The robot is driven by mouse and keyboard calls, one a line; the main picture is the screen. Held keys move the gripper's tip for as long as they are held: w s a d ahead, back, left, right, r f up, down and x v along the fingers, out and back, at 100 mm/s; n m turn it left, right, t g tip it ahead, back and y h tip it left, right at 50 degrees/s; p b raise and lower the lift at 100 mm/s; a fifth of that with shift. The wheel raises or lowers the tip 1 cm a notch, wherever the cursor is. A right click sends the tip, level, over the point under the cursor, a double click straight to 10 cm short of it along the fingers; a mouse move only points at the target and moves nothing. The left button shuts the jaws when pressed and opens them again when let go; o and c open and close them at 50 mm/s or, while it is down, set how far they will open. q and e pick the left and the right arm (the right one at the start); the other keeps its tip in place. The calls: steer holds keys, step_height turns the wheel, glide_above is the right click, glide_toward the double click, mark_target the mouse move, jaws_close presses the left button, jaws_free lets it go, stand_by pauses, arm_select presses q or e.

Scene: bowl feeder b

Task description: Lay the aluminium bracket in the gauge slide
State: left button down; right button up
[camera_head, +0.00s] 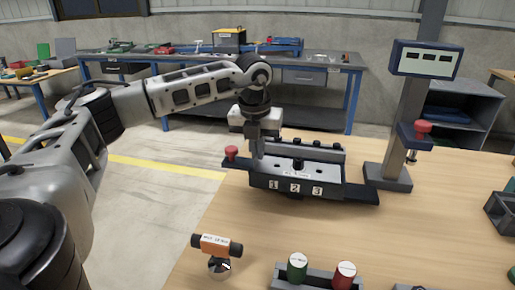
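My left gripper (257,152) reaches in from the left and points down at the left end of a dark fixture. Its fingers are small and partly merge with the fixture, so I cannot tell whether they are open or shut, or whether they hold anything. The fixture, which looks like the gauge slide (352,193), has plates numbered 1, 2 and 3 on its front and a red knob at its left end. I cannot make out the aluminium bracket for certain. My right gripper is not in view.
A gauge post with a display (427,60) stands right of the fixture, with a red-topped plunger (422,127). An orange labelled tool (215,245) is at the front left. Green (297,267) and red (345,275) cylinders sit at the front. The tabletop right of centre is clear.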

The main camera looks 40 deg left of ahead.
arm_select(q)
steer(key=shift+f, duration=0.15)
steer(key=c, duration=1.6)
jaws_free()
steer(key=shift+c, duration=0.2)
step_height(320, 180, up, 12)
steer(key=s, duration=0.1)
steer(key=shift+s+d, duration=0.35)
steer(key=shift+d, duration=0.05)
